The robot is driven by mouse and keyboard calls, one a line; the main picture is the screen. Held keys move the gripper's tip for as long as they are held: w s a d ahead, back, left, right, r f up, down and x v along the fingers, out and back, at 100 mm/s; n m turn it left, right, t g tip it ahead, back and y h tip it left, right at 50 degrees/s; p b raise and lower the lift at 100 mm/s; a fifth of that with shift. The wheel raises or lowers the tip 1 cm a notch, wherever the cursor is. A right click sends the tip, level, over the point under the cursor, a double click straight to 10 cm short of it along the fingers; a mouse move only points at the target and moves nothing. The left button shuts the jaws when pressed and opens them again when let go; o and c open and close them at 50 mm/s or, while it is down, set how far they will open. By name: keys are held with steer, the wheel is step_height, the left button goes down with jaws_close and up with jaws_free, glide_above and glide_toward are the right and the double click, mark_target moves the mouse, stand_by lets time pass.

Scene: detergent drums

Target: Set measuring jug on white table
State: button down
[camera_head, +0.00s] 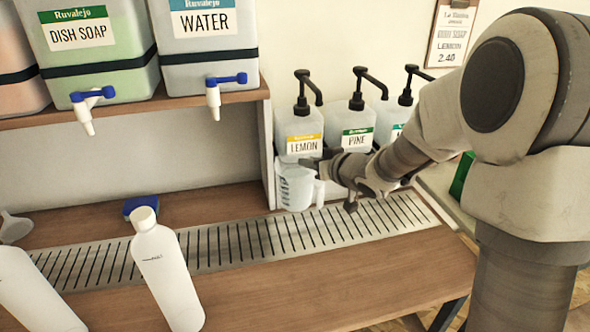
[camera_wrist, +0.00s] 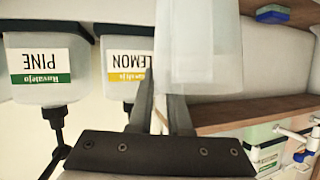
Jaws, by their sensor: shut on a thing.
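The measuring jug (camera_head: 295,188) is clear whitish plastic with a handle on its right. It is upright in front of the lemon pump bottle, just over or on the slotted metal drip grate; I cannot tell if its base touches. My gripper (camera_head: 318,170) reaches in from the right and is shut on the handle. In the wrist view, which is upside down, the fingers (camera_wrist: 160,118) close on the handle and the jug (camera_wrist: 198,45) extends beyond them. A pale surface (camera_head: 448,204) shows at the right, partly behind my arm; I cannot tell if it is the white table.
The lemon (camera_head: 298,132), pine (camera_head: 357,127) and a third pump bottle stand close behind the jug. A shelf with tap drums (camera_head: 210,45) is at upper left. White bottles (camera_head: 168,275) stand on the wooden counter (camera_head: 330,275); its front right is clear.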

steer(key=d+f+m+t+h, duration=0.2)
steer(key=d+m+h, duration=0.4)
steer(key=d, duration=0.5)
steer(key=shift+s+f+h, duration=0.2)
steer(key=shift+s+h, duration=0.15)
steer(key=shift+h, duration=0.15)
